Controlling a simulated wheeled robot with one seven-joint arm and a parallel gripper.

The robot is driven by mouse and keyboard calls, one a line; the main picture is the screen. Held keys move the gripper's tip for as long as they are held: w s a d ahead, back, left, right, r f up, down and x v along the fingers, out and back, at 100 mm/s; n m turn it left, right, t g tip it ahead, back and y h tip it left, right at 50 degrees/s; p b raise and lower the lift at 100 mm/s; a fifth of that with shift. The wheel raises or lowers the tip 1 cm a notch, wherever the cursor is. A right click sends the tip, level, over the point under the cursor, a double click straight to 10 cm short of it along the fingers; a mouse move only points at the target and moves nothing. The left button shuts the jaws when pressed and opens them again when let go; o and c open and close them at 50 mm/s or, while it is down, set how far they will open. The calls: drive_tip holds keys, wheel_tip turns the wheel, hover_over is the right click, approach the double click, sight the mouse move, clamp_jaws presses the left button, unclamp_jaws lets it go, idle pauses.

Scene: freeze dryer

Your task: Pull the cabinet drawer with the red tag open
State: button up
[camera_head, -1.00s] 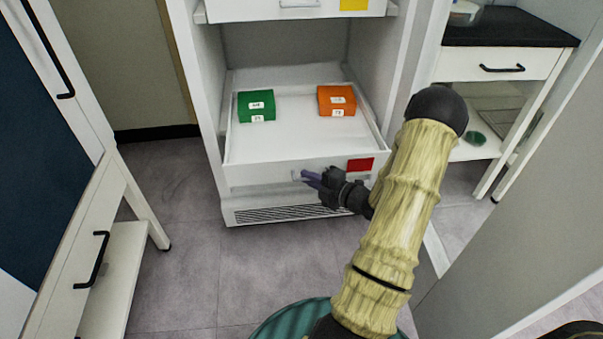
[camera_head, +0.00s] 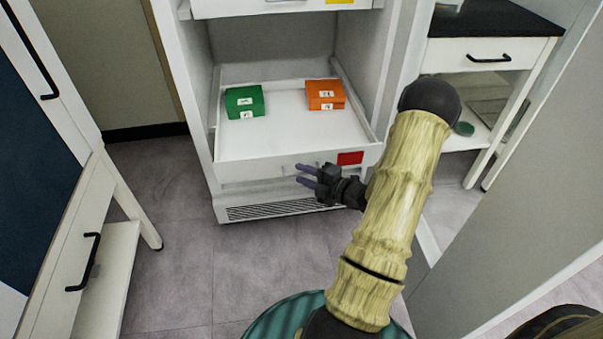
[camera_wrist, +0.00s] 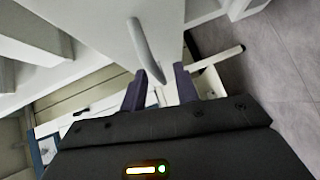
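The white drawer with the red tag (camera_head: 350,158) stands pulled out of the white cabinet in the head view. Its front panel (camera_head: 245,170) faces me, and its open inside shows from above. A green box (camera_head: 244,102) and an orange box (camera_head: 325,95) lie in it. My gripper (camera_head: 301,174) is just in front of the drawer front, left of the red tag, with its two fingers apart. In the wrist view the pale bar handle (camera_wrist: 147,50) lies ahead of my open gripper (camera_wrist: 160,82). Its near end appears between the fingertips, and I see no grip on it.
Another drawer with a yellow tag (camera_head: 338,2) is above. A white cabinet with a black handle (camera_head: 90,262) stands at left. A black-topped side table (camera_head: 490,25) is at right, and a grey panel (camera_head: 540,190) rises nearer. Floor in front of the drawer is clear.

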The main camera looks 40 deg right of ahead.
drive_tip(key=v, duration=1)
drive_tip(key=shift+s+p, duration=0.25)
drive_tip(key=shift+p, duration=0.2)
drive_tip(key=shift+d, duration=0.1)
drive_tip(key=w+a+r+m+g+h+p, duration=0.55)
drive_tip(key=w+a+r+m+g, duration=0.2)
drive_tip(key=w+m, duration=0.2)
drive_tip(key=s+a+r+m+g+p, duration=0.25)
drive_tip(key=s+a+r+m, duration=0.3)
drive_tip(key=a, duration=0.35)
drive_tip(key=s+a+r+m+g+p, duration=0.25)
drive_tip(key=s+a+r+m, duration=0.3)
drive_tip(key=a, duration=0.35)
wheel_tip(320, 180, up, 37)
drive_tip(key=p, duration=3.7)
drive_tip(key=shift+s+a+r, duration=0.2)
drive_tip(key=shift+s+r, duration=0.05)
